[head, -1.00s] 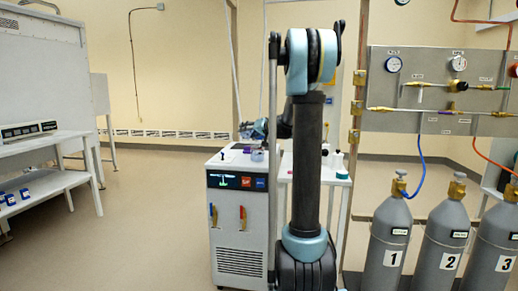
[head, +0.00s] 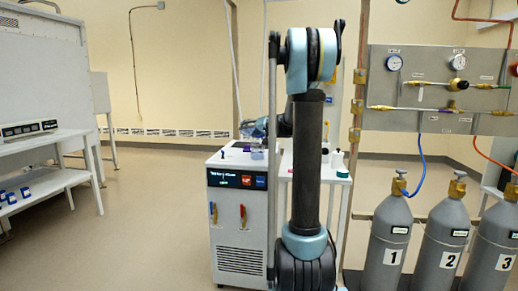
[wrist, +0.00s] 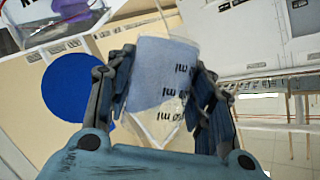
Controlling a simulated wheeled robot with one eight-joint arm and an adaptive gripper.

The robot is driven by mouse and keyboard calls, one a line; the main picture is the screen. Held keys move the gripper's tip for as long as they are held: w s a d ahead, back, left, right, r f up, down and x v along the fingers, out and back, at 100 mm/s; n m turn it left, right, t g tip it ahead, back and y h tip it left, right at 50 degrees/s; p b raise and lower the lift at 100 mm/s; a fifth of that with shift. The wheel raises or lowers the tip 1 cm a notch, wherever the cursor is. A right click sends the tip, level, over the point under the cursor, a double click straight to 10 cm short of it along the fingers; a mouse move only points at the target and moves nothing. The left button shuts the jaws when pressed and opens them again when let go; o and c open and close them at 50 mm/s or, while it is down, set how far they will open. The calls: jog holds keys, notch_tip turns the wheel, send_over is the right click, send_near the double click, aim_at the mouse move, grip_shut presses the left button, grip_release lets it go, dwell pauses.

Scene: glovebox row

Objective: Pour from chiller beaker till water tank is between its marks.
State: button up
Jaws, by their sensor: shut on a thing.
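My gripper (wrist: 164,66) is shut on a clear beaker (wrist: 160,52) with dark "ml" marks, its fingers on either side of it. In the head view my gripper (head: 262,128) is small and above the top of a white chiller cabinet (head: 240,205); the beaker is hard to separate there. The cabinet has a dark front panel (head: 225,180) with small lit text. I cannot make out the water tank or its marks for certain.
In the wrist view a clear vessel with a purple edge (wrist: 62,22) is at the top left, and a blue disc (wrist: 78,88) lies left of the gripper. Gas cylinders (head: 387,240) and a valve panel (head: 440,90) stand right. The floor at left is open.

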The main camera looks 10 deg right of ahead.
jog(key=shift+w+d+f+m+y+p, duration=0.1)
jog(key=shift+d+f+m+y+p, duration=0.25)
jog(key=shift+m+p, duration=0.55)
dwell(1.7)
jog(key=shift+a+f+m+t+y+p, duration=0.15)
jog(key=shift+f+m+t+y+p, duration=0.3)
jog(key=shift+p, duration=0.65)
dwell(1.3)
jog(key=shift+r+m+y+p, duration=0.3)
jog(key=shift+r+m+p, duration=0.25)
jog(key=shift+m, duration=0.3)
dwell(2.2)
